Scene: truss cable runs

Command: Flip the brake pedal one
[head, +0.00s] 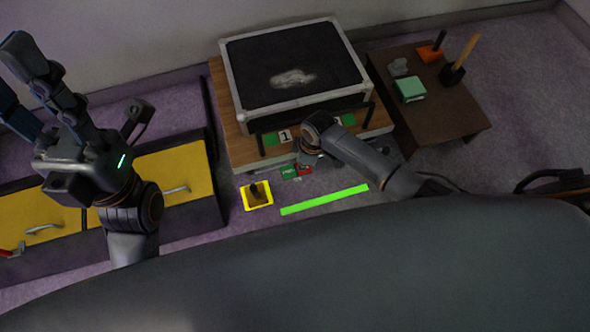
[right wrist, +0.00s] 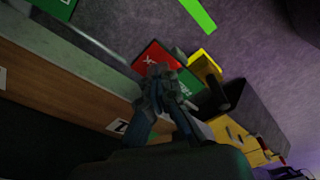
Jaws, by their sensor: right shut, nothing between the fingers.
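A small plate, half green and half red (head: 292,173), lies low by the front of the wooden platform and looks like the brake pedal. In the right wrist view its red half (right wrist: 158,56) and green half show, with white marks. A number 1 sign (head: 284,136) hangs above it on the platform front. My right gripper (head: 308,160) is shut and empty, its fingertips (right wrist: 165,72) over the plate and hiding part of it. I cannot tell if they touch. My left gripper (head: 12,70) is open and empty, raised at the left, far from the plate.
A black-topped case (head: 295,62) stands on the wooden platform (head: 233,112). A yellow-edged pad (head: 257,195) with a dark knob and a green strip (head: 325,200) lie on the floor. Yellow drawers (head: 168,178) stand left; a brown table (head: 440,112) with several items stands right.

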